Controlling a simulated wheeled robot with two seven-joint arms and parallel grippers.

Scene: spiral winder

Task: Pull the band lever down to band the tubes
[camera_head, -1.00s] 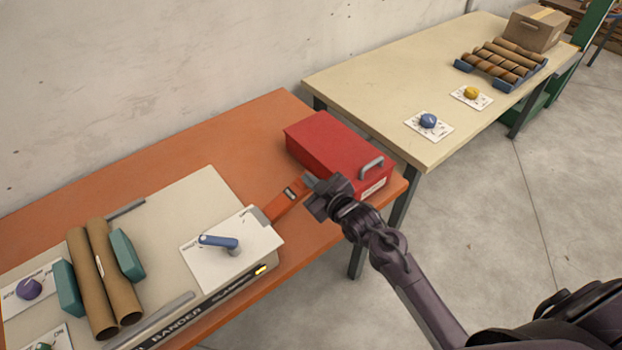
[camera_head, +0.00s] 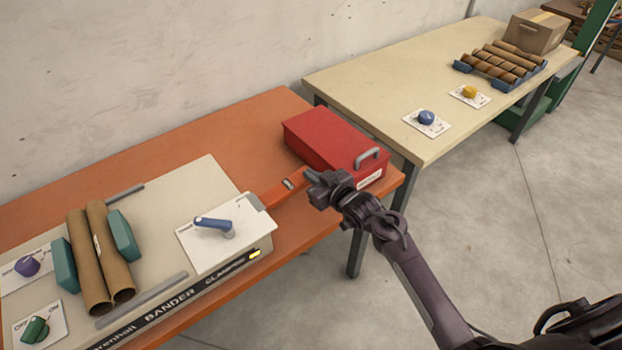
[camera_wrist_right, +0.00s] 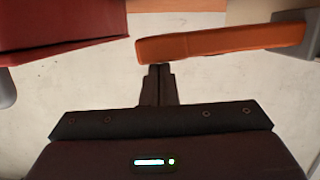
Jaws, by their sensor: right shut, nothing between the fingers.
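In the right wrist view the lever (camera_wrist_right: 225,42) crosses the upper right. My right gripper (camera_head: 311,177) is shut and empty at the lever's free end; its fingertips (camera_wrist_right: 159,68) appear just below the bar's left end in the wrist view. I cannot tell if they touch it. Two brown tubes (camera_head: 97,258) lie side by side on the bander between teal blocks. My left gripper is out of view.
A red box (camera_head: 320,140) with a grey handle stands close behind my right gripper. A blue lever (camera_head: 213,223) sits on the bander's white plate. Purple (camera_head: 27,265) and green (camera_head: 35,330) knobs are at left. A pale table (camera_head: 400,90) stands beyond.

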